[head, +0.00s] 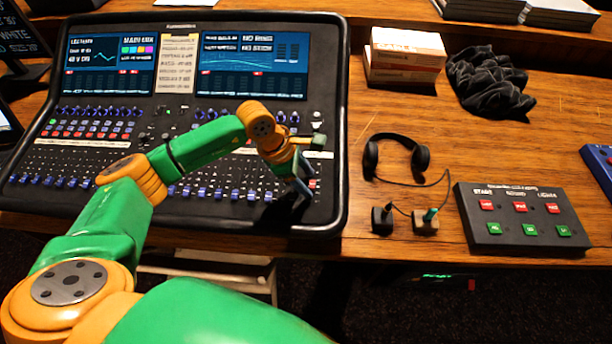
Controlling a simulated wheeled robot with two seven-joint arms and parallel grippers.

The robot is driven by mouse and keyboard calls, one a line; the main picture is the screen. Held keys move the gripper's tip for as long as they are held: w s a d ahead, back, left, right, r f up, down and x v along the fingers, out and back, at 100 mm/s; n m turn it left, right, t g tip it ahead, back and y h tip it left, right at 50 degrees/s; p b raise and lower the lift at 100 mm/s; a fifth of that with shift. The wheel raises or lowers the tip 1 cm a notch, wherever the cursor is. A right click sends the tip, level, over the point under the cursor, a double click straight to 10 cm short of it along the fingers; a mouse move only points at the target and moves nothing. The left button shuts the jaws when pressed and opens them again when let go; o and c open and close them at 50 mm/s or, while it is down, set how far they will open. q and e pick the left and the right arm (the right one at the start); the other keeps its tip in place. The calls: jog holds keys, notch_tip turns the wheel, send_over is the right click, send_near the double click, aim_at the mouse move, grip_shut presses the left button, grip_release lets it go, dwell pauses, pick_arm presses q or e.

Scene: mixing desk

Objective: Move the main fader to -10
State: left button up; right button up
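The mixing desk (334,100) stands at the left on the wooden table. A row of blue fader caps (203,192) runs along its lower part. My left arm reaches over the desk from the lower left. My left gripper (302,190) points down at the right end of the fader row, close to the desk's lower right corner. It is small and dark here, so I cannot tell whether its fingers are open or touch a fader. I cannot pick out the main fader; the gripper and wrist cover part of that right end. My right gripper is not in view.
Right of the desk lie black headphones (420,158), two small plugs or adapters on a cable, and a button box (522,222) with red and green buttons. Boxes (405,50) and a dark cloth (488,82) lie behind. Bare wood borders the desk's right side.

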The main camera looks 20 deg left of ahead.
pick_arm(q)
grip_shut()
dwell(1.2)
